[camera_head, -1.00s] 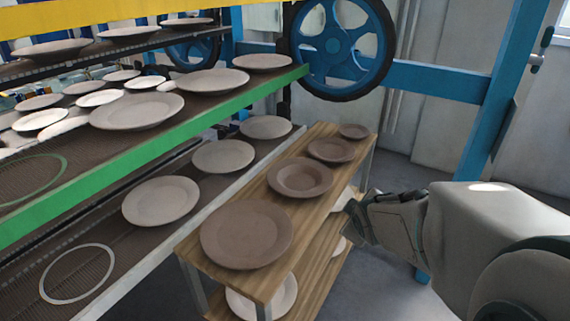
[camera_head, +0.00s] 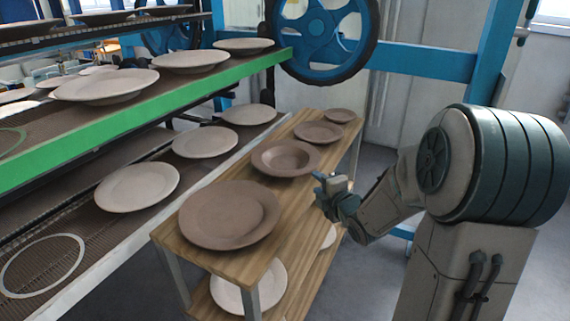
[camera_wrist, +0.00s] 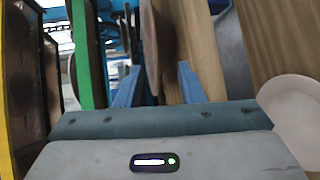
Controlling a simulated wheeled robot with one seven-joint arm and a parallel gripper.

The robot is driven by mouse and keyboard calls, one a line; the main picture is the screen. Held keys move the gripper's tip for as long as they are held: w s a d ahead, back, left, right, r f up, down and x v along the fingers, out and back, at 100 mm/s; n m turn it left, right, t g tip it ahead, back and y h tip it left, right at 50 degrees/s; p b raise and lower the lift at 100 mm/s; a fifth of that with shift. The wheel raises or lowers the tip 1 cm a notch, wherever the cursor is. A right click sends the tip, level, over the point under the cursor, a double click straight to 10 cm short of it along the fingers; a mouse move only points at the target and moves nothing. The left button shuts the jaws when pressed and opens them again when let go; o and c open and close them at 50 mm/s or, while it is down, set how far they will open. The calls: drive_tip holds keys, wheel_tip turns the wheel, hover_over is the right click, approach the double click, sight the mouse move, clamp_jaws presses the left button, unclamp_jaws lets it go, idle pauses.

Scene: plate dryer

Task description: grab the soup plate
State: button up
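The soup plate (camera_head: 285,158), brown with a deep centre and a wide rim, lies on the top board of a wooden cart. It is the second plate from the near end. My gripper (camera_head: 325,190) is just off the cart's right edge, close to the soup plate's right side and pointing toward it. In the wrist view its two blue fingers (camera_wrist: 157,88) stand apart. A brown plate (camera_wrist: 152,45) shows edge-on between them in the picture. I cannot tell whether its rim is within their reach, and I see no contact.
A larger brown plate (camera_head: 229,215) lies nearer, with smaller ones (camera_head: 318,132) and (camera_head: 340,115) behind. A blue wheel (camera_head: 322,38) stands at the back.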

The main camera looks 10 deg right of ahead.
sight(308, 171)
drive_tip(key=x, duration=0.8)
drive_tip(key=shift+w+d+r, duration=0.2)
drive_tip(key=shift+w, duration=0.1)
clamp_jaws()
drive_tip(key=shift+r, duration=0.1)
